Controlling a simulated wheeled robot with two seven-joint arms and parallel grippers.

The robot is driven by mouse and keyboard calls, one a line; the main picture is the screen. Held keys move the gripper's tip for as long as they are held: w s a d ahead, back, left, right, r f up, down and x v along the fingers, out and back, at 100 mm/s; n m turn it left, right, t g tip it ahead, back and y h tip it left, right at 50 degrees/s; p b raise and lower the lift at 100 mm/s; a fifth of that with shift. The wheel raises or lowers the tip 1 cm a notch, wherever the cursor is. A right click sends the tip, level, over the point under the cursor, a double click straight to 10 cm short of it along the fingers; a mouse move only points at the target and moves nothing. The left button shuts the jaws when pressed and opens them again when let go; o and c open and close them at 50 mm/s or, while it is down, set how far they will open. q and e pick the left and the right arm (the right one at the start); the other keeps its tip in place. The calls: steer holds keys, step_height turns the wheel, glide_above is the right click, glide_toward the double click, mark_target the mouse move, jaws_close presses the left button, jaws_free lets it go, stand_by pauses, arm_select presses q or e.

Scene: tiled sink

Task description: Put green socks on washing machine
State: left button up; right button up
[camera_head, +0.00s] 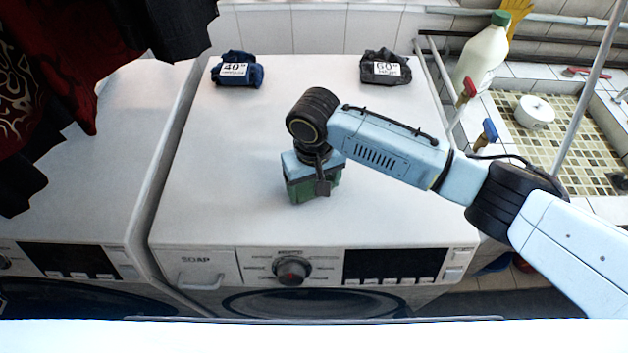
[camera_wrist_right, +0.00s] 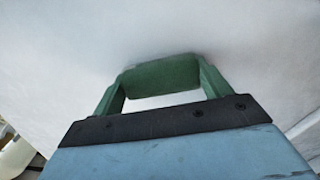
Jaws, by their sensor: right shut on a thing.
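The white washing machine (camera_head: 225,190) stands in the middle of the head view with a flat, mostly bare top. My right gripper (camera_head: 313,192) points down over the front middle part of that top. In the right wrist view, its two green fingers are on either side of a dark green bundle, the green socks (camera_wrist_right: 163,76), and it is shut on them. The socks are at or just above the white top; I cannot tell whether they touch it. In the head view the gripper mostly hides them. My left gripper is not in view.
A blue sock bundle labelled 40° (camera_head: 237,70) and a black one labelled 60° (camera_head: 385,68) sit at the back of the top. Dark clothes hang at left over a second machine (camera_head: 95,180). A bottle (camera_head: 482,55) and tiled sink (camera_head: 560,150) are at right.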

steer(key=o, duration=1)
step_height(320, 180, up, 12)
steer(key=shift+r, duration=0.2)
